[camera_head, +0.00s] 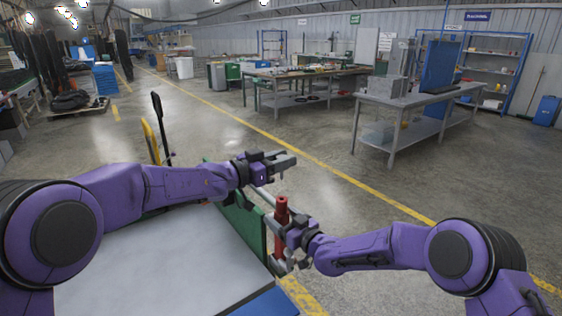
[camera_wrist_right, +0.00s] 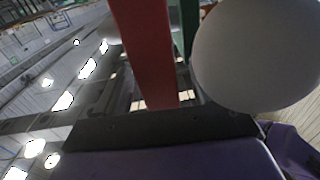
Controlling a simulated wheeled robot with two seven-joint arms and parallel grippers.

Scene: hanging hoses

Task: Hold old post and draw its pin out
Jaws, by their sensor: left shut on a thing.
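The red post (camera_head: 281,212) stands upright beside the green panel's end in the head view. In the right wrist view it is a broad red bar (camera_wrist_right: 147,50) close in front of the palm. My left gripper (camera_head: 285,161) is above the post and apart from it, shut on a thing. That thing is hidden or too small to make out, and I cannot pick out the pin. My right gripper (camera_head: 281,257) is low at the post, its jaws close to or around it. Whether they are shut on the post I cannot tell.
A green panel (camera_head: 246,222) with a pale rail runs along the edge of a light grey flat surface (camera_head: 165,255). A pale rounded object (camera_wrist_right: 258,55) is close at the right in the wrist view. Workbenches (camera_head: 400,100) stand farther back. Open floor lies between.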

